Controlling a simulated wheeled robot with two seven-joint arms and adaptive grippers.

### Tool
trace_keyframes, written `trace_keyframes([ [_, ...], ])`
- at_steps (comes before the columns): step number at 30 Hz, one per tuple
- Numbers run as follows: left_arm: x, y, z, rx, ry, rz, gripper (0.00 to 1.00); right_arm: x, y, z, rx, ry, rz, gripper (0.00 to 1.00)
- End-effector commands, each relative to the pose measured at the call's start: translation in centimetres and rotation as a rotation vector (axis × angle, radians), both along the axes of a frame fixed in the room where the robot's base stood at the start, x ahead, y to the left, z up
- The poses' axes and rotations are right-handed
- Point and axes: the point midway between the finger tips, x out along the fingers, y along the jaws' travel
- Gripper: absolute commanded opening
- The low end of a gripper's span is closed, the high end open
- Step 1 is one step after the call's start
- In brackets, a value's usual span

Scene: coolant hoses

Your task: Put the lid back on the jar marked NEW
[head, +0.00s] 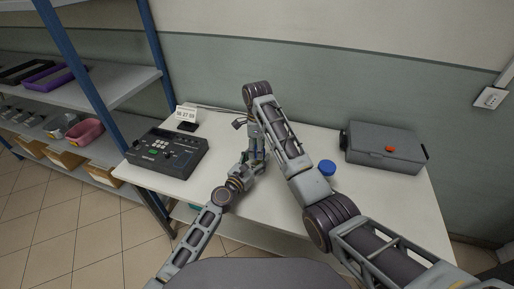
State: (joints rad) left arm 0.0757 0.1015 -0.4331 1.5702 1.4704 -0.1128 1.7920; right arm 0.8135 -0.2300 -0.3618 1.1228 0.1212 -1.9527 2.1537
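A round blue cap (327,168) shows on the white table, right of my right forearm; it looks like a lid, but I cannot tell whether it lies flat on the table or tops something. My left gripper (257,163) is over the middle of the table. My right arm arches over and its gripper (250,131) points down just behind the left one. Small bluish bits show between the two grippers, too small and covered to identify. No jar and no NEW marking can be made out. Whether either gripper is open or shut is unclear.
A dark device with buttons (167,153) stands on the left of the table (225,185), with a small white display (186,114) behind it. A grey case (384,148) with an orange-red mark stands at the right. The front right of the table looks clear. Shelves (110,85) stand left.

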Motion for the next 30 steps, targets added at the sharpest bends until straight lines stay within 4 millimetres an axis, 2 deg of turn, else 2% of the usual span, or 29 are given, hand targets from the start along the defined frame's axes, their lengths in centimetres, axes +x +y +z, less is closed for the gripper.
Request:
trace_keyframes([
  [12, -0.16, -0.1, -0.3, 0.003, 0.004, -0.003, 0.0, 0.13, 0.06, 0.22, 0.004, -0.006, -0.382, 0.42],
  [23, -0.16, -0.09, -0.31, 0.003, 0.004, -0.003, 0.0, 0.16, -0.04, 0.19, 0.002, -0.006, -0.417, 0.42],
  [24, -0.16, -0.09, -0.3, 0.003, 0.004, -0.003, 0.0, 0.16, -0.04, 0.19, 0.002, -0.006, -0.417, 0.57],
  [28, -0.15, -0.07, -0.3, 0.003, 0.004, -0.003, 0.0, 0.12, -0.04, 0.14, 0.001, -0.005, -0.416, 0.74],
  [30, -0.13, -0.07, -0.29, 0.003, 0.004, -0.002, 0.0, 0.09, -0.03, 0.09, 0.001, -0.004, -0.415, 0.76],
])
